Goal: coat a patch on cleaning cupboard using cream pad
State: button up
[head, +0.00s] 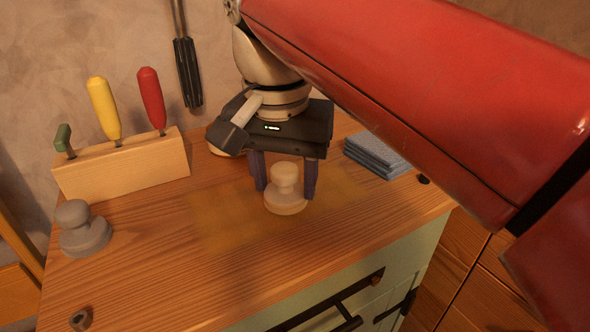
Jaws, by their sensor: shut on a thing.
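The cream pad (286,203) is a round disc with a knob on top. My gripper (285,183) points down with its two dark fingers on either side of the knob, shut on it. The pad appears to rest on the wooden top of the cleaning cupboard (150,285); I cannot tell if it fully touches. A faint yellowish patch (225,225) lies on the top around the pad, stretching to its left and right. The cupboard front (400,257) is pale green with dark handles.
A grey knobbed pad (84,232) stands at the left. A wooden block (125,173) holding several coloured-handled tools is at the back left. Folded blue cloths (376,153) lie right of my gripper. A dark-handled tool (187,72) hangs on the wall. The front left top is mostly clear.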

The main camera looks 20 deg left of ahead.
jog(key=shift+r, duration=2.85)
jog(key=shift+r, duration=1.5)
